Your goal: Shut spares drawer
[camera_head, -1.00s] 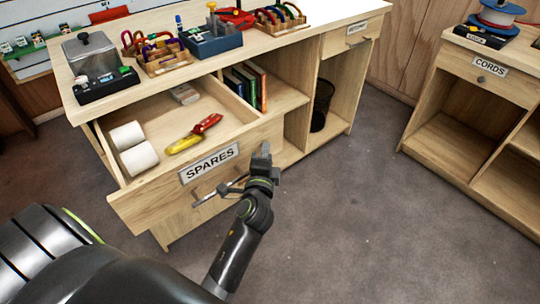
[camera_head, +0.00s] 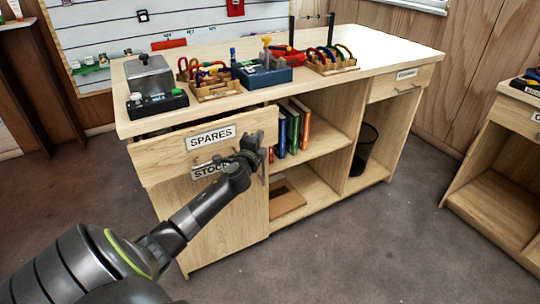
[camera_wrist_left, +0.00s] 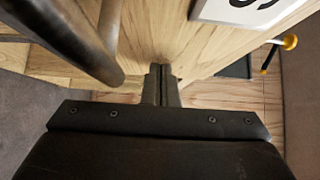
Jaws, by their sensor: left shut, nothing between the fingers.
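The spares drawer (camera_head: 165,155) is a pale wood front with a "SPARES" label, at the upper left of the workbench in the head view. It stands a little out from the bench, with a narrow dark gap above its front; its contents are hidden. My left gripper (camera_head: 256,148) is shut and empty at the right part of the drawer front. In the left wrist view its closed fingertips (camera_wrist_left: 162,75) point at the wood, close to or touching it; contact is unclear. A dark bar, apparently the drawer handle (camera_wrist_left: 112,60), is left of them. My right gripper is out of view.
The workbench top (camera_head: 385,52) carries a clear-lidded box (camera_head: 152,85), carabiner racks (camera_head: 330,62) and a blue device (camera_head: 262,75). Below the drawer is a "STOCK" door (camera_head: 225,215). Books (camera_head: 292,128) stand on an open shelf. Bare floor (camera_head: 350,245) lies in front.

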